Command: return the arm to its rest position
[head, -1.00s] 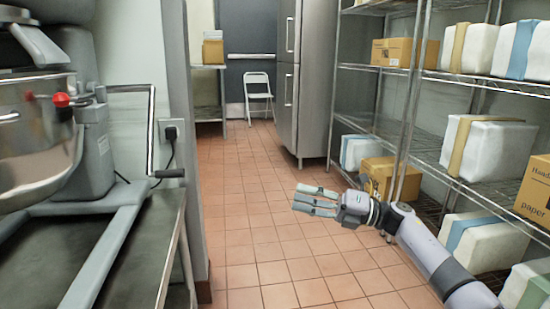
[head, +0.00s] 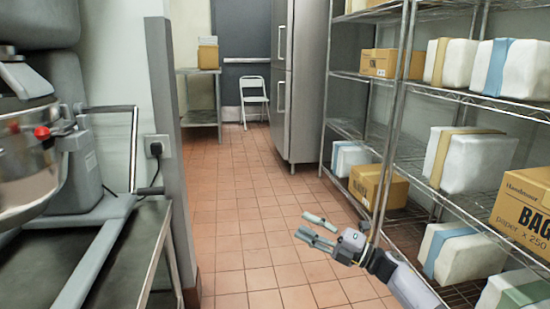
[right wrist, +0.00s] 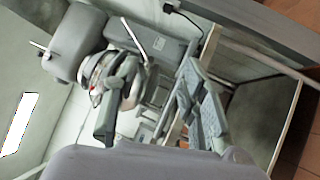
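My right gripper (head: 304,225) is in the lower middle of the head view, with its arm coming in from the lower right. It is above the tiled floor in the aisle, and its fingers point left. The fingers are spread apart with nothing between them. In the right wrist view the two finger pads (right wrist: 160,85) also stand apart and empty, with the mixer behind them. My left gripper is not in view.
A wire shelf (head: 400,84) with boxes and wrapped packs stands close on the right, near my right arm. A mixer (head: 75,165) on a steel table (head: 140,250) stands at the left. A fridge (head: 305,80) and a white chair (head: 254,95) are farther back. The aisle floor (head: 230,190) is clear.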

